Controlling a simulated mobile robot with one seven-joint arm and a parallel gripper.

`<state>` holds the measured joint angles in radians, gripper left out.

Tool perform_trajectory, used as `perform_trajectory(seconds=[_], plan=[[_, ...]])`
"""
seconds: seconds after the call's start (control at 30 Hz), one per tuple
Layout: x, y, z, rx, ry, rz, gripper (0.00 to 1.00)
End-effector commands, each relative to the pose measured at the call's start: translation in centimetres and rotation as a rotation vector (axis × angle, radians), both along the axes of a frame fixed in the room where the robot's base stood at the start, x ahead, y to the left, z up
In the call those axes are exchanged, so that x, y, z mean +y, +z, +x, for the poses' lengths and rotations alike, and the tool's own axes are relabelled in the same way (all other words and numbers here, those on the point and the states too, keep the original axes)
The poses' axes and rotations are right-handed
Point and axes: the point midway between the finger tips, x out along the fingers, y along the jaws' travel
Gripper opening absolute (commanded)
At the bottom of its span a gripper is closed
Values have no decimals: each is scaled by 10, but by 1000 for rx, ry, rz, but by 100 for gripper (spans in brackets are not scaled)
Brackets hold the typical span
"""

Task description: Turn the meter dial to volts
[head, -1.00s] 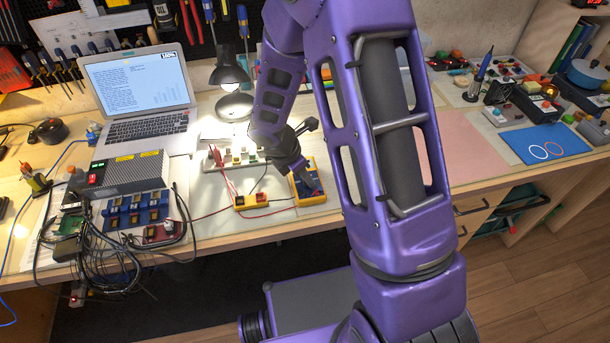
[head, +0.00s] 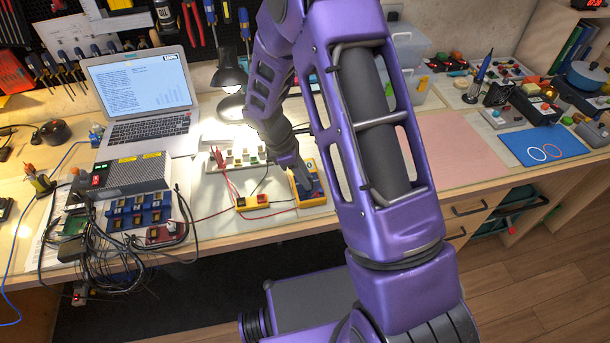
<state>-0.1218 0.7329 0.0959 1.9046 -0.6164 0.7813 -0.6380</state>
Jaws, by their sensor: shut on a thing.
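The yellow meter (head: 312,200) lies on a pale mat near the front edge of the bench, partly covered by my arm. My gripper (head: 309,190) reaches down onto the meter's face from above, its fingers shut on what appears to be the meter's dial. The dial itself is hidden by the fingers, so its setting cannot be read.
A small yellow box (head: 252,202) with red and black leads sits left of the meter. A white strip of switches (head: 238,160) lies behind it. A laptop (head: 142,110), grey power unit (head: 130,173) and tangled cables stand further left. A pink mat (head: 455,148) is clear.

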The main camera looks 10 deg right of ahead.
Motion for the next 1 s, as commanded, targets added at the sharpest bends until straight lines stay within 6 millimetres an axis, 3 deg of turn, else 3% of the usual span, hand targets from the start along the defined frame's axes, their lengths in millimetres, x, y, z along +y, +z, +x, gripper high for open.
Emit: perform_trajectory(seconds=[0.33,0.87,0.9,0.97,1.0], plan=[[0,0,2,0,-147,0,0],[-1,0,2,-2,-174,0,0],[-1,0,2,-2,-174,0,35],[-1,0,2,-2,-174,0,44],[-1,0,2,-2,-174,0,44]])
